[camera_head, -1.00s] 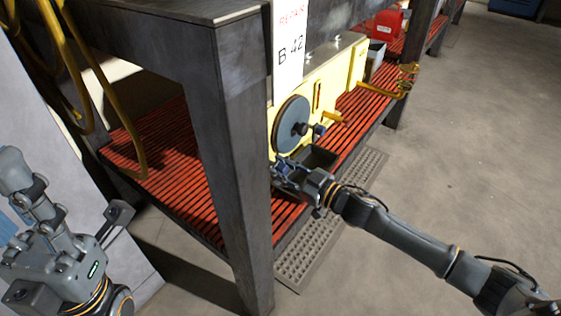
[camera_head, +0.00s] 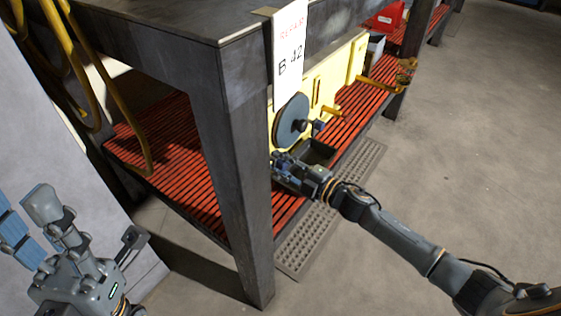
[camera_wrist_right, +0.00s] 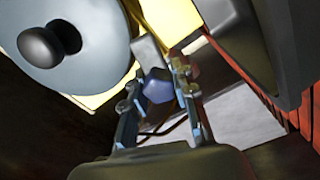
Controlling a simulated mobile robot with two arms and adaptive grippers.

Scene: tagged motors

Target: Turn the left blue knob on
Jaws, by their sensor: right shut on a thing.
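The yellow machine (camera_head: 346,66) stands on the red slatted shelf and carries a grey disc wheel (camera_head: 291,119) with a black handle (camera_wrist_right: 49,45). A blue knob (camera_head: 318,127) shows just right of the wheel in the head view. My right gripper (camera_head: 281,162) is low in front of the machine, below the wheel. In the right wrist view its fingers (camera_wrist_right: 158,95) are closed around a blue knob (camera_wrist_right: 157,86), whose sides they partly hide. In the head view this knob is hidden by the gripper. My left gripper (camera_head: 40,215) is at the lower left, away from the machine; its finger opening is unclear.
A dark table leg (camera_head: 236,180) stands left of my right gripper. A dark open tray (camera_head: 318,152) lies beside the gripper. A white sign (camera_head: 290,55) hangs above the wheel. Yellow hoses (camera_head: 70,60) hang at the left. The floor (camera_head: 460,150) at right is clear.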

